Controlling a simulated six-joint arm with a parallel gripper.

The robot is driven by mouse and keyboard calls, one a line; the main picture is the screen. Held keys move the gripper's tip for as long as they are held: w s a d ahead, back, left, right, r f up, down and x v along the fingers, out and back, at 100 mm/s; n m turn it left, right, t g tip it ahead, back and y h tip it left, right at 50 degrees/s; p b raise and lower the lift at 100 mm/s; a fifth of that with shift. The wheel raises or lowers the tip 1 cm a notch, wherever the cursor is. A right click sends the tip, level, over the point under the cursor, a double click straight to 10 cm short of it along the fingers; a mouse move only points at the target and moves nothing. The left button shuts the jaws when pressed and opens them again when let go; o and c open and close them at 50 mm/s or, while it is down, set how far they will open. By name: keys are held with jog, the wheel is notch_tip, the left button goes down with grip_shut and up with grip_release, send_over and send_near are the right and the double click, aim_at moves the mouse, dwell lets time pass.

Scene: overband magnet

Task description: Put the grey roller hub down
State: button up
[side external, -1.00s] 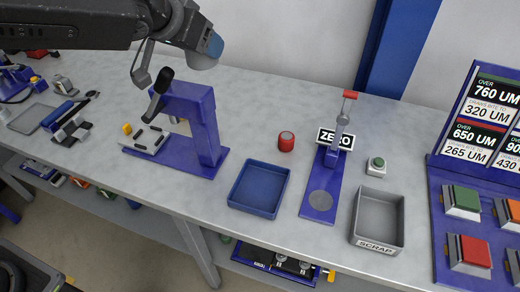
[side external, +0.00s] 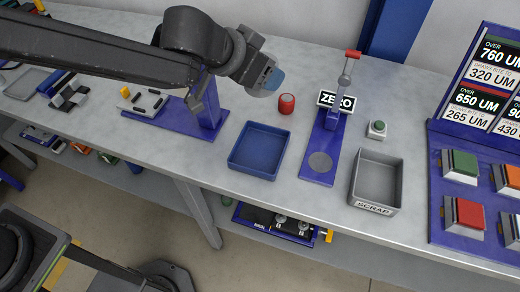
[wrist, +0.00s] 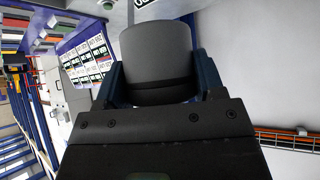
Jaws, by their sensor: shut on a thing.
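The grey roller hub (wrist: 155,50) is a dark grey, rounded cylinder in the wrist view. It sits between the two blue fingers of my gripper (wrist: 158,80), which is shut on it. In the side view my gripper (side external: 268,80) is up in the air above the back of the bench, pointing right, behind the blue tray (side external: 257,149) and close to the red cylinder (side external: 287,103) in the picture. The hub cannot be made out clearly in the side view, where the blue finger covers it. The hub is clear of the bench top.
A blue press (side external: 205,105) stands left, partly behind my arm.

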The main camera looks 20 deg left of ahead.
notch_tip(320, 180, down, 21)
jog(key=shift+r, duration=0.1)
dwell(1.1)
jog(key=o, duration=1.3)
jog(key=shift+f, duration=0.25)
jog(key=shift+r, duration=0.3)
jog(key=v, duration=1.2)
jog(key=shift+a+f, duration=0.1)
jog(key=shift+f, duration=0.05)
